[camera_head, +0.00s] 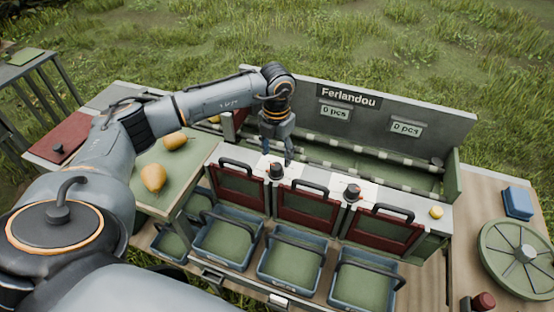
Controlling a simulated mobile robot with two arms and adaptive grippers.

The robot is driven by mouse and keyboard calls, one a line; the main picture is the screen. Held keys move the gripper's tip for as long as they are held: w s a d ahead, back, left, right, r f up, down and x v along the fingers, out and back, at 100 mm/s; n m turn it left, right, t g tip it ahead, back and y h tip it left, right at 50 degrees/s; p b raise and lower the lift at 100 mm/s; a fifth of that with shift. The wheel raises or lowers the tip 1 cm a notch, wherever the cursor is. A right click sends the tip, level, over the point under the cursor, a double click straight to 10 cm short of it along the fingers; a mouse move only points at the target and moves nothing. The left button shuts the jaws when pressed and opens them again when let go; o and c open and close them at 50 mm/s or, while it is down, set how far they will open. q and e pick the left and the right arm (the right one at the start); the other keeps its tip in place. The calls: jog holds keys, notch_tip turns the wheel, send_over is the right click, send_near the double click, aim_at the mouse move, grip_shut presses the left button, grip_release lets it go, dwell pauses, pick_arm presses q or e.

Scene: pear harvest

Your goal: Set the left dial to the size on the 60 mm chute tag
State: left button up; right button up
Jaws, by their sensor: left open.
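The left dial (276,172) is a small black knob on a white plate on the sorter's front ledge, between two dark red gates. My left gripper (277,155) comes down from above, just behind and over this dial. It is open and empty, with its fingers pointing down. I cannot tell whether a fingertip touches the knob. The second dial (352,191) is a similar black knob on a white plate farther right. The dial markings are too small to read. I cannot make out a 60 mm chute tag. My right gripper is out of view.
Red gates (308,211) with black handles stand above empty blue-rimmed crates (228,240). Yellow pears (153,178) lie on the green tray at left. A round green wheel (520,257) is at right.

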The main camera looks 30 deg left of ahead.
aim_at(277, 165)
pick_arm(q)
notch_tip(277, 165, down, 4)
jog(key=shift+s+r+p, duration=0.1)
jog(key=shift+r+p, duration=0.1)
jog(key=shift+p, duration=0.15)
jog(key=shift+f, duration=0.5)
jog(key=c, duration=1.1)
jog(key=shift+c, duration=0.2)
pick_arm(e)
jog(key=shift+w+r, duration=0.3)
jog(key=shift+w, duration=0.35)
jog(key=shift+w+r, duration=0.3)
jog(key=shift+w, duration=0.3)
